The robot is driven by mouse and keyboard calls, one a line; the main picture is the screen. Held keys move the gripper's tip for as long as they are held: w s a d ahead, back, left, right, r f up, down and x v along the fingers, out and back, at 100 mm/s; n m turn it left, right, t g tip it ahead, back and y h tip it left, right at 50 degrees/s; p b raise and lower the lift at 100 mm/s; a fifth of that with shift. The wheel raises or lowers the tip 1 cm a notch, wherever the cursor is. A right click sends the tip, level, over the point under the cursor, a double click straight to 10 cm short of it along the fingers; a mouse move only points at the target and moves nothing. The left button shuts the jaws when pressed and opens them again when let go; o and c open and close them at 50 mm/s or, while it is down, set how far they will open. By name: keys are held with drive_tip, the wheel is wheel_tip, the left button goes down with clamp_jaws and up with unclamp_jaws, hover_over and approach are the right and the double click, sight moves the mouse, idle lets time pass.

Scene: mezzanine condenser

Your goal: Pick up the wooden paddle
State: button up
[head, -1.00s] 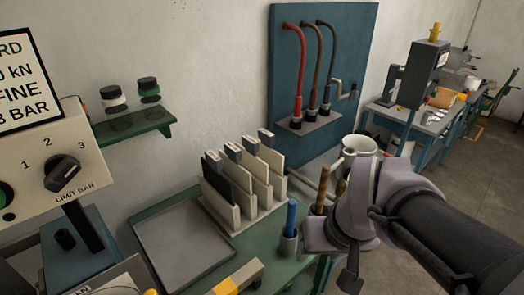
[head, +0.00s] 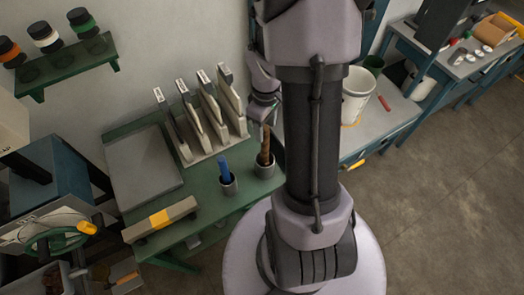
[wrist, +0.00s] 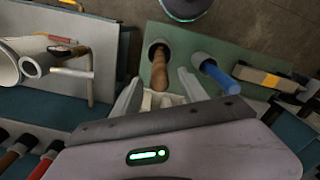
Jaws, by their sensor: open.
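The wooden paddle (head: 265,147) stands handle up in a small dark cup (head: 264,170) on the green bench; its lower part is hidden inside the cup. In the wrist view the brown paddle (wrist: 159,72) points toward me from the cup. My gripper (wrist: 160,90) is open and empty, with one pale finger on each side of the paddle's line; I cannot tell how far the paddle reaches between them. In the head view my gripper (head: 264,108) is mostly hidden behind my arm, just above the paddle.
A blue-handled tool (head: 224,168) stands in a neighbouring cup (head: 229,186), close to the left. A rack of upright plates (head: 212,138) is behind. A grey tray (head: 143,165) and a yellow-grey block (head: 160,219) lie left. A white pot (head: 357,95) stands on the right bench.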

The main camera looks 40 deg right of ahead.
sight(266, 140)
wheel_tip(266, 140, down, 7)
drive_tip(key=shift+s+d+r+b, duration=0.1)
drive_tip(key=shift+d+b, duration=0.05)
drive_tip(key=shift+b, duration=0.25)
drive_tip(key=shift+c, duration=0.2)
clamp_jaws()
